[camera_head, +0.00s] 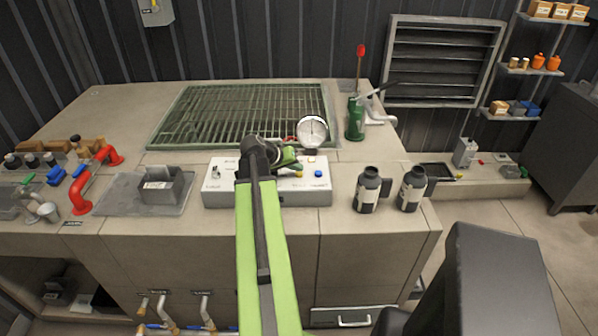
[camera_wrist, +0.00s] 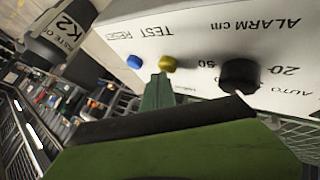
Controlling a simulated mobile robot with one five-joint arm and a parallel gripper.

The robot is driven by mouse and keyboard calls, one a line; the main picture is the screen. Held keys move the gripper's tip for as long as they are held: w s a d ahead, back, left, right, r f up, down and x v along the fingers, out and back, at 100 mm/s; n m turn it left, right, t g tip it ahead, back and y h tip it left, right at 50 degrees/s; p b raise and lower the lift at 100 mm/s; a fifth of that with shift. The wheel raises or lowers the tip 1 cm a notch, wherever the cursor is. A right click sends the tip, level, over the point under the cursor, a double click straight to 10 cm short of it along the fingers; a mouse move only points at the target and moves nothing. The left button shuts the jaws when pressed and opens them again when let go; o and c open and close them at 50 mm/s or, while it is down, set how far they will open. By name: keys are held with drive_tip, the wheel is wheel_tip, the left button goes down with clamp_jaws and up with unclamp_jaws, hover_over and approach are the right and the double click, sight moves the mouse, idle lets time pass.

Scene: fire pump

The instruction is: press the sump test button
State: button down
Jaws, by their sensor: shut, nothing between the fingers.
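The white control box (camera_head: 225,196) stands on the bench in the head view. In the wrist view its panel (camera_wrist: 225,38) shows upside down, with TEST, RESET and ALARM cm lettering. The yellow button (camera_wrist: 167,63) sits by the word TEST. The blue button (camera_wrist: 134,61) is beside it, by RESET. A black knob (camera_wrist: 240,75) is on the other side. My gripper (camera_wrist: 158,92) is shut and empty, its green tip just in front of the yellow button. Whether it touches cannot be told. In the head view my gripper (camera_head: 287,157) is over the box, partly hidden by my arm.
A round gauge (camera_head: 312,131) stands behind the box, near the green grating (camera_head: 235,115). A green hand pump (camera_head: 355,120) is at the back right. Two dark bottles (camera_head: 369,190) stand right of the box. A grey bin (camera_head: 163,188) on a tray is at left.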

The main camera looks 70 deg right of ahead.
sight(297, 174)
drive_tip(key=shift+r+p, duration=0.3)
drive_tip(key=shift+r, duration=0.25)
drive_tip(key=shift+r, duration=0.1)
wheel_tip(297, 174, up, 5)
drive_tip(key=p, duration=0.5)
idle(0.4)
